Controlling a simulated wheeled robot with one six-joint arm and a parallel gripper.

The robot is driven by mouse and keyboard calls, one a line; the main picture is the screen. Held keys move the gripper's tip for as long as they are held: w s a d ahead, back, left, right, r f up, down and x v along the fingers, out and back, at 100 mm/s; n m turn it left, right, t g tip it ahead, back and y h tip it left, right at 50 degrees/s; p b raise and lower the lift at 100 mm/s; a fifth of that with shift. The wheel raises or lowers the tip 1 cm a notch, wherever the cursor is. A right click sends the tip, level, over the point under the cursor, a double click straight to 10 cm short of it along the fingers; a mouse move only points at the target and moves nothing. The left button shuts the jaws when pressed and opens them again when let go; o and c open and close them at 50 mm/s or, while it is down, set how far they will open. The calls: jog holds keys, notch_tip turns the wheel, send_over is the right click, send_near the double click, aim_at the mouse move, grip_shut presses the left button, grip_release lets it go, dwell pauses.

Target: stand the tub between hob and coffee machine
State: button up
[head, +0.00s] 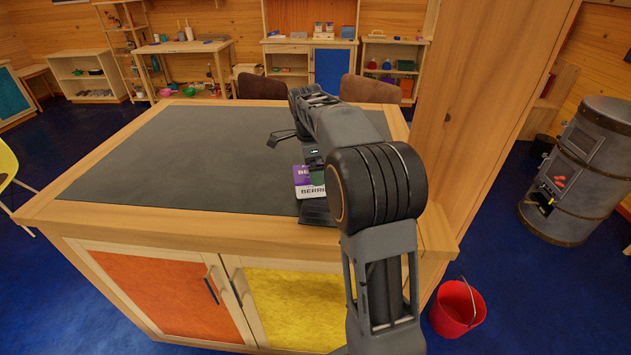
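A pack with a purple top and white lower part, lettered "BERRI…" (306,190), is on the dark worktop (190,160), partly hidden behind my arm. It may be the tub; its full shape is hidden. My gripper (295,149) is above the worktop, just beyond and above the pack in the picture. Its dark fingers look spread apart, with nothing seen between them. A dark flat thing (316,213) shows at the near side of the pack, mostly covered by my arm; I cannot tell what it is. I can make out no hob or coffee machine.
The worktop's left and middle are bare. A wooden post (480,110) rises at the island's right. A red bucket (458,308) and a metal stove (583,170) stand on the blue floor at right. Brown chairs (262,88) stand behind the island.

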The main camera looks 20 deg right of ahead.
jog(key=shift+d+f+p, duration=0.1)
jog(key=shift+f+p, duration=0.5)
jog(key=shift+f, duration=2.15)
jog(key=shift+r, duration=0.1)
jog(key=c, duration=1)
